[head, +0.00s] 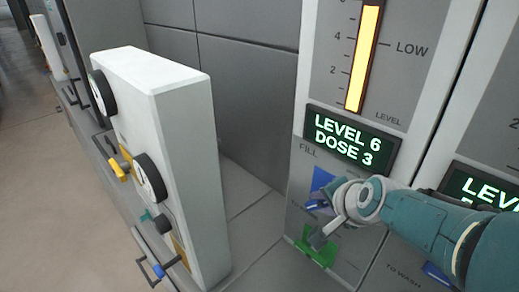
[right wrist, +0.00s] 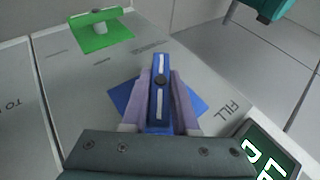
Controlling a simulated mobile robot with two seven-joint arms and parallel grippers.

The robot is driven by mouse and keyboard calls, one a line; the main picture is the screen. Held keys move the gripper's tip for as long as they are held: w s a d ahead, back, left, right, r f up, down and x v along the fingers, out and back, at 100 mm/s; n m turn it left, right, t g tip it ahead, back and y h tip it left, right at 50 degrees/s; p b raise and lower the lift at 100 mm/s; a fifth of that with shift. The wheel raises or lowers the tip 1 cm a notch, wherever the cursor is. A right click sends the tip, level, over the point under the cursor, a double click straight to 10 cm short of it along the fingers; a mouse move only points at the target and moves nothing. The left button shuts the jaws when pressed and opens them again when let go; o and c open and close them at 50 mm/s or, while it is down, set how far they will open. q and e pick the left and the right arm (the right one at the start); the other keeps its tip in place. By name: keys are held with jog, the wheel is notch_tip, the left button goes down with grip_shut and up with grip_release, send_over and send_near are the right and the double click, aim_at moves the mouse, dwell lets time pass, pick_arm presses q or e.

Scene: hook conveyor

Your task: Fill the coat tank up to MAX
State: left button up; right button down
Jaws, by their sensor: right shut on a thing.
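The tank panel (head: 403,118) carries a lit yellow level column (head: 363,60). It rises past the LOW mark at 4; its upper end is near the frame's top edge, and no MAX mark is in view. The display (head: 349,139) reads LEVEL 6, DOSE 3. Below it, beside the word FILL, is a blue plate with a blue bar handle (right wrist: 160,92). My right gripper (right wrist: 160,85) is shut on this handle, one finger on each side. In the head view, my right gripper (head: 318,218) partly hides the handle. My left gripper is not identifiable.
A green plate (head: 316,252) with its own handle lies below the blue one. A neighbouring panel with another display (head: 483,186) stands at right. A white cabinet (head: 177,120) with black dials and valve handles stands at left, with a gap between.

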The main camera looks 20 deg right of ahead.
jog(key=c, duration=0.7)
grip_release()
jog(key=shift+r, duration=0.1)
jog(key=shift+s+r+p, duration=0.15)
jog(key=shift+r+p, duration=0.1)
jog(key=shift+p, duration=0.15)
jog(key=shift+p+v, duration=3.05)
jog(key=shift+v, duration=1.55)
jog(key=shift+f, duration=0.1)
